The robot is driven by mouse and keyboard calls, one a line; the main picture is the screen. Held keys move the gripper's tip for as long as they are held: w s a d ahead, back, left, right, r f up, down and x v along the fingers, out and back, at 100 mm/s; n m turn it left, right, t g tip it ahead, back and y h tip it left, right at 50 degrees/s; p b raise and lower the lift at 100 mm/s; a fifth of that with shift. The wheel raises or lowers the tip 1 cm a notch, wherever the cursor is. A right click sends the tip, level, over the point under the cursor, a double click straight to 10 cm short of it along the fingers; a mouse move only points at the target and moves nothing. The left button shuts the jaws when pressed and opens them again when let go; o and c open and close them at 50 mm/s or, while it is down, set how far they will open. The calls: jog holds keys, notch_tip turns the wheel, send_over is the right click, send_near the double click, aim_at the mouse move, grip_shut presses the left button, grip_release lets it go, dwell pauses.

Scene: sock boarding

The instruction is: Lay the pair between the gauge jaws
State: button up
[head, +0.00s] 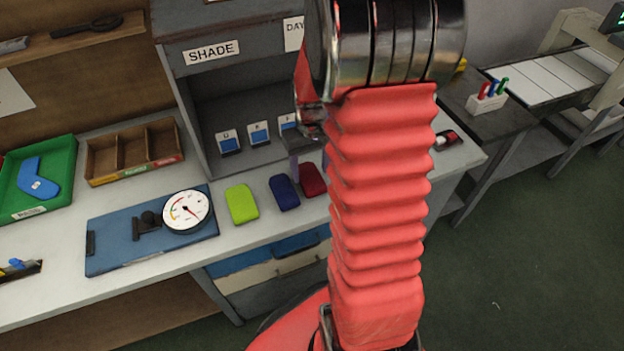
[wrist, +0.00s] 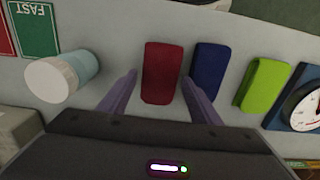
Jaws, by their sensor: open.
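Three folded sock pairs lie in a row on the bench: lime green (head: 242,204), dark blue (head: 284,192) and dark red (head: 312,180). The gauge (head: 205,233) is a blue board with a round white dial and dark jaws, left of the green pair; bare board shows between its jaws. My gripper (wrist: 159,77) is open and empty. In the wrist view its fingers stand either side of the red pair (wrist: 162,72), the right finger near the blue pair (wrist: 207,72). Whether they touch cloth I cannot tell. My arm hides much of the gripper in the head view.
A green tray (head: 66,153) with a blue sock shape and a wooden divided box (head: 172,162) stand behind the gauge. A grey shelf unit (head: 180,95) marked SHADE rises behind the pairs. A white-capped jar (wrist: 50,80) stands beside my left finger in the wrist view.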

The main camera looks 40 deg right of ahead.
aim_at(311, 177)
jog(key=shift+f, duration=1.15)
jog(key=c, duration=0.9)
jog(key=shift+r, duration=0.1)
notch_tip(311, 177, up, 10)
jog(key=shift+f, duration=0.1)
